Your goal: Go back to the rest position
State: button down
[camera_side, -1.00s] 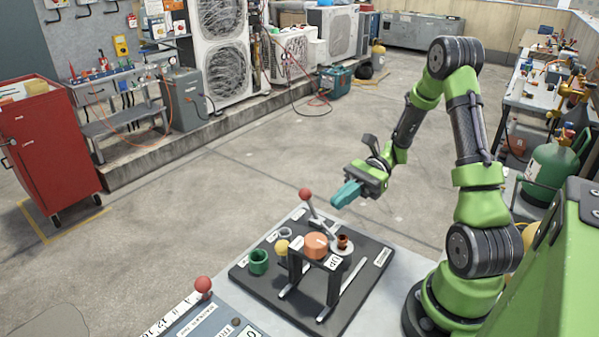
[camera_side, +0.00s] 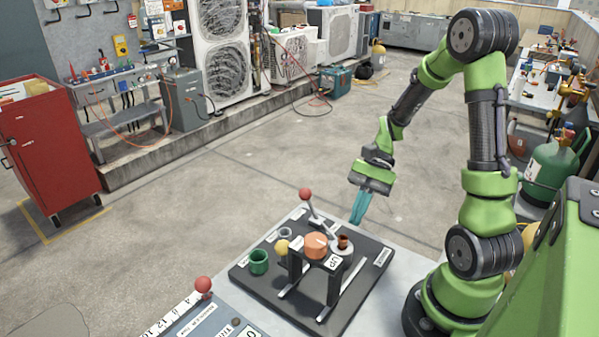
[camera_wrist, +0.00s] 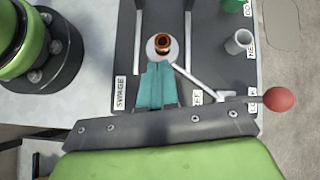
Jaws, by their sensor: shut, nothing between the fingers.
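My gripper (camera_side: 360,207) has teal fingers that point down, shut and empty, in the air above the far right part of the black board (camera_side: 368,262). In the wrist view the shut fingers (camera_wrist: 158,72) show just below a copper fitting (camera_wrist: 162,44) on a pale round disc. That copper fitting also stands on its disc in the side view (camera_side: 343,241). A lever with a red ball (camera_side: 305,194) rises at the board's far edge; its ball shows at the right in the wrist view (camera_wrist: 279,99).
On the board are a green cup (camera_side: 259,262), a grey ring (camera_side: 285,234), a yellow ball (camera_side: 282,247) and an orange round piece (camera_side: 316,245) on a black stand. A second red ball (camera_side: 203,285) stands at the front. The floor beyond is clear.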

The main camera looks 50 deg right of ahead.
jog(key=a+r+n+t+h, duration=0.3)
jog(key=a+r+n, duration=0.2)
jog(key=r, duration=0.2)
jog(key=a+r+n+t+h, duration=0.4)
jog(key=a+r+n, duration=0.1)
jog(key=r, duration=0.3)
jog(key=shift+s+r+n+t, duration=0.2)
jog(key=shift+s+n+t, duration=0.15)
jog(key=shift+n, duration=0.35)
jog(key=shift+a, duration=0.1)
